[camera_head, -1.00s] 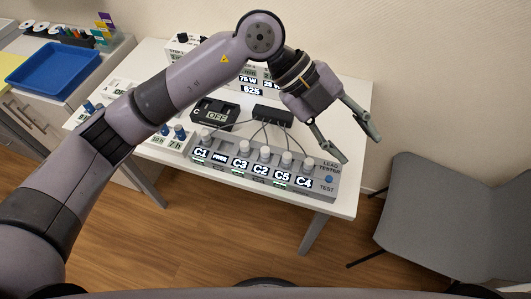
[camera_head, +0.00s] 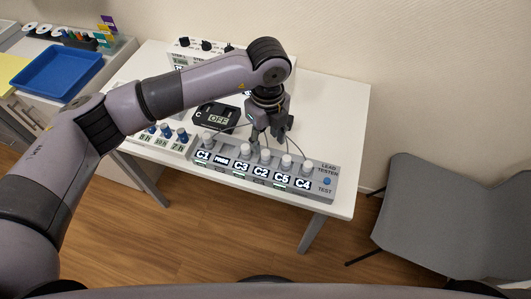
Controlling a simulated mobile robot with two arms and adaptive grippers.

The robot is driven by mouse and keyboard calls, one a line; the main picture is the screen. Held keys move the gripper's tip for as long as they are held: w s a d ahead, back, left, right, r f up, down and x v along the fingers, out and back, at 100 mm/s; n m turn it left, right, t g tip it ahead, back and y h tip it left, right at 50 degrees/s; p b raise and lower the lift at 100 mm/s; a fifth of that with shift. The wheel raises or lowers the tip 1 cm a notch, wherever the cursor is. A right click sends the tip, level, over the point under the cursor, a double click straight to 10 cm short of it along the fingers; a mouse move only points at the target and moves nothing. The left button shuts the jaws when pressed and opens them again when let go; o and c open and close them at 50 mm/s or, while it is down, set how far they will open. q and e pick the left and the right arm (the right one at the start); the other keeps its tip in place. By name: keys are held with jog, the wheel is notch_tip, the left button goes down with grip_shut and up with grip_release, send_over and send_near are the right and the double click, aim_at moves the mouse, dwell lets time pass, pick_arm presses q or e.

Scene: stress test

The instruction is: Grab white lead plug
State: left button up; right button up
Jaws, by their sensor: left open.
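The lead tester (camera_head: 326,174) is a grey box near the front edge of the white table. White lead plugs stand upright along its top, including one above the C1 label (camera_head: 207,140), one above C2 (camera_head: 266,157), one above C5 (camera_head: 286,161) and one above C4 (camera_head: 307,167). The slot marked FREE shows no plug. My left gripper (camera_head: 267,138) is open and points down just behind the plugs near C3 and C2. Its fingers partly hide the cables and the dark box behind. I cannot tell whether a finger touches a plug. My right gripper is not in view.
A black device reading OFF (camera_head: 217,117) and small units with blue knobs (camera_head: 165,132) stand left of the gripper. A control box (camera_head: 184,46) stands at the back. The table's right side (camera_head: 340,110) is clear. A grey chair (camera_head: 440,205) stands at right.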

aim_at(266, 152)
pick_arm(q)
jog(key=shift+f, duration=0.65)
jog(key=shift+f+p, duration=0.3)
jog(key=shift+p, duration=0.05)
notch_tip(266, 152, down, 4)
jog(key=shift+a+r+p, duration=0.15)
jog(key=shift+r+p, duration=0.05)
jog(key=shift+p, duration=0.5)
jog(key=shift+f, duration=0.5)
jog(key=shift+c, duration=0.6)
grip_shut()
